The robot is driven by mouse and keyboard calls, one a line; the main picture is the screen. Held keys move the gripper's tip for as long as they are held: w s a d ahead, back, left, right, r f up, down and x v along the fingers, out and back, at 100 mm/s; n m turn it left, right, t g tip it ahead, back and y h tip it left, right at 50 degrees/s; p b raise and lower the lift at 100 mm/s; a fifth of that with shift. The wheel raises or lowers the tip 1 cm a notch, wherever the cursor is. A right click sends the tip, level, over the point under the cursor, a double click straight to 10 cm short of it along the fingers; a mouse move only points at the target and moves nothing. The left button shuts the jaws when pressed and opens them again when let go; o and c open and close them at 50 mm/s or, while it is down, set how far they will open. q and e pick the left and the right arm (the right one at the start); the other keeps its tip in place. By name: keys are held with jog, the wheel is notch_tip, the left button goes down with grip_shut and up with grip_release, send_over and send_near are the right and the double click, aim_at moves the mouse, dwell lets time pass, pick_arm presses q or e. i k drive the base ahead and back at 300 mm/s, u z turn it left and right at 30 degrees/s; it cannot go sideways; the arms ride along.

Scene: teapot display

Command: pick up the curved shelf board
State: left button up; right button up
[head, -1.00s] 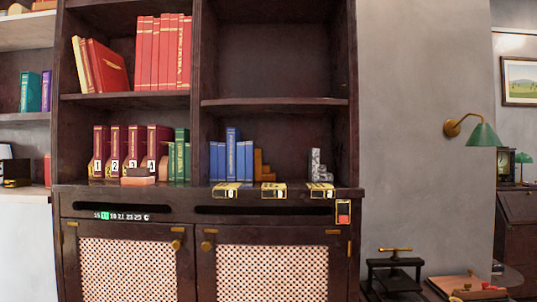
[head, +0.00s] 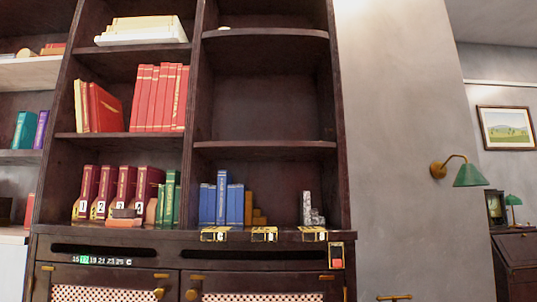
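No separate board lies loose in view, and I cannot tell for certain which piece is the curved shelf board. The upper right shelf (head: 265,33) of the dark bookcase has a front edge that looks bowed. It spans the compartment between the middle divider and the right side wall. A small white thing (head: 223,28) sits at its left end. The shelf below it (head: 265,145) looks straighter and bare. Neither gripper is in view.
Red books (head: 158,97), blue books (head: 221,200) and numbered maroon books (head: 107,192) stand in the bookcase. Pale stacked volumes (head: 143,30) lie at upper left. A green wall lamp (head: 469,173) juts out at right.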

aim_at(260, 150)
jog(key=u, duration=0.05)
jog(key=k, duration=0.55)
jog(key=z, duration=1.1)
jog(key=i, duration=1.35)
jog(key=u, duration=0.4)
